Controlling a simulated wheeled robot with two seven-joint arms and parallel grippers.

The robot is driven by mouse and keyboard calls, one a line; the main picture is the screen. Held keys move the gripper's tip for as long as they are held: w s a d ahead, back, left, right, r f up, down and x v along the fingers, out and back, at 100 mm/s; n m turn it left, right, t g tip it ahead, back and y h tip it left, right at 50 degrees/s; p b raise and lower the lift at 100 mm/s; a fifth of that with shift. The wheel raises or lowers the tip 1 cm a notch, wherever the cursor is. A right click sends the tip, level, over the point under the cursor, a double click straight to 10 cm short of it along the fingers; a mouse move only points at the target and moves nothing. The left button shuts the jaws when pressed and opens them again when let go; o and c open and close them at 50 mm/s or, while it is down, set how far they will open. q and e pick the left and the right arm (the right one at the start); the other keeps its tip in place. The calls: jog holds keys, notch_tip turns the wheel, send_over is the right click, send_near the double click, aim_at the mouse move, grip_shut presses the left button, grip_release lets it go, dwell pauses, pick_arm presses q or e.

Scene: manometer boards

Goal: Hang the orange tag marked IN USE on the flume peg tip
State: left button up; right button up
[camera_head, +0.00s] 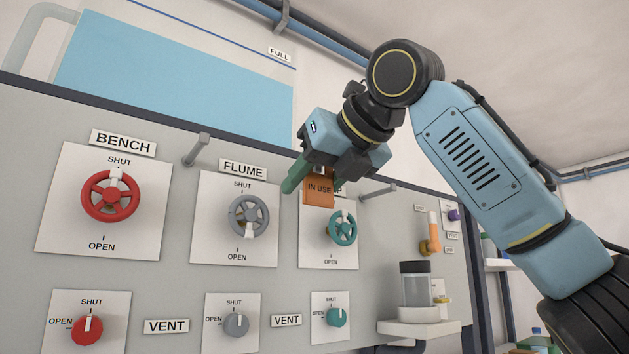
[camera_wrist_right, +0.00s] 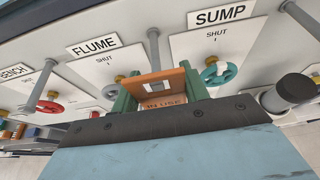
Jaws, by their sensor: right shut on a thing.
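The orange tag marked IN USE (camera_head: 318,192) is between the green fingers of my right gripper (camera_head: 313,186), which is shut on it in front of the board, between the FLUME and SUMP wheels. In the right wrist view the tag (camera_wrist_right: 178,82) shows a square hole. The flume peg (camera_wrist_right: 153,45) is a grey bar right of the FLUME label (camera_wrist_right: 92,46). Its lower end goes out of sight behind the tag's upper edge. I cannot tell whether it touches the tag or enters the hole. In the head view my right gripper hides this peg. My left gripper is not in view.
The bench peg (camera_head: 196,149) and another peg (camera_head: 378,191) stick out on either side. The red wheel (camera_head: 110,195), grey wheel (camera_head: 249,215) and teal wheel (camera_head: 342,228) project from the board. A jar (camera_head: 415,285) stands on a shelf at right.

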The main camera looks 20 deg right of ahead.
jog(key=shift+w+a, duration=0.25)
jog(key=shift+w, duration=0.45)
jog(key=shift+w+a, duration=0.2)
jog(key=shift+w, duration=0.45)
dwell(0.7)
jog(key=shift+f, duration=0.35)
dwell(0.5)
jog(key=o, duration=1)
jog(key=shift+o, duration=0.2)
jog(key=b+v, duration=0.1)
jog(key=v, duration=1.2)
jog(key=shift+s+b, duration=0.25)
jog(key=shift+b, duration=0.1)
